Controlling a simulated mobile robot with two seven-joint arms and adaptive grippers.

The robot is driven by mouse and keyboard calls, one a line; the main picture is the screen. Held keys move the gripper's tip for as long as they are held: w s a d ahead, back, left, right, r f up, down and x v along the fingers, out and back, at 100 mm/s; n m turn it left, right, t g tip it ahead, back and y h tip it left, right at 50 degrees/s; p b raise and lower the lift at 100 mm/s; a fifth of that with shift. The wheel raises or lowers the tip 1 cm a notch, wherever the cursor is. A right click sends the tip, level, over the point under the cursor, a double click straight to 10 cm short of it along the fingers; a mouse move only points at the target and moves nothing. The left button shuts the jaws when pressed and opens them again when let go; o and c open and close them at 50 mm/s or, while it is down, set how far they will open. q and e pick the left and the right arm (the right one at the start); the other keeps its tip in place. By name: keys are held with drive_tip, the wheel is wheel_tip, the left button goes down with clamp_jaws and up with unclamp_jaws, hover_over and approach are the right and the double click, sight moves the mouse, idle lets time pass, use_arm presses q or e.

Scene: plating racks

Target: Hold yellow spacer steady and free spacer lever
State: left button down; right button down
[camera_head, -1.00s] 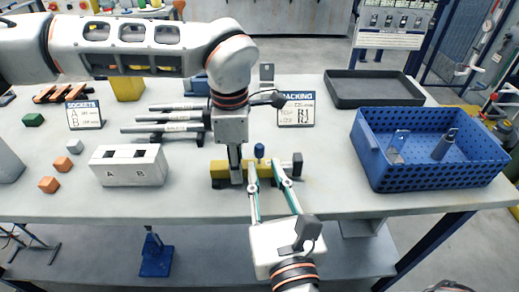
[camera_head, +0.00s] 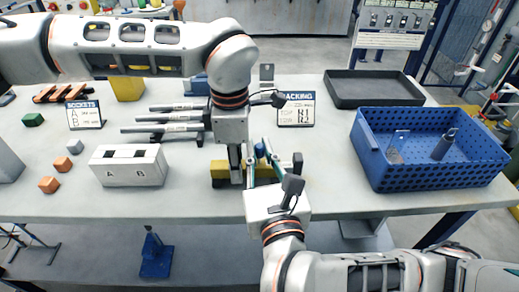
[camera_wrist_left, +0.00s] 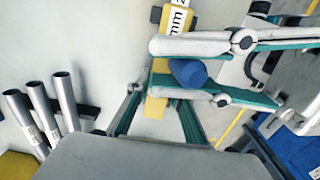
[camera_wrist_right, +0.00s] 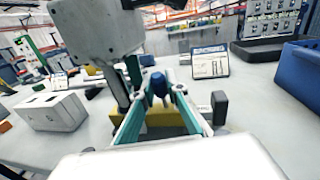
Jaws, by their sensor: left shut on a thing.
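The yellow spacer (camera_head: 220,170) lies on the table, partly hidden by my grippers; its labelled bar also shows in the left wrist view (camera_wrist_left: 157,100). My left gripper (camera_head: 236,178) points down and is shut on the spacer's left part. A blue round-topped knob (camera_head: 259,150), seemingly the spacer lever, stands on the spacer's right part. My right gripper (camera_head: 261,158) reaches in from the front, open, with its fingers on either side of the knob. The knob shows between them in the right wrist view (camera_wrist_right: 158,84); I cannot tell whether they touch it.
A dark post end (camera_head: 297,161) stands just right of the spacer. A white A/B socket block (camera_head: 128,165) and several grey tubes (camera_head: 165,128) are to the left. A blue crate (camera_head: 430,172) stands right. The racking sign (camera_head: 296,112) is behind.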

drive_tip(key=shift+w+r+g, duration=0.1)
drive_tip(key=shift+w+g, duration=0.2)
drive_tip(key=shift+g, duration=0.4)
drive_tip(key=shift+w+g, duration=0.25)
drive_tip(key=shift+g, duration=0.45)
drive_tip(key=c, duration=2.2)
unclamp_jaws()
drive_tip(key=shift+c, duration=0.2)
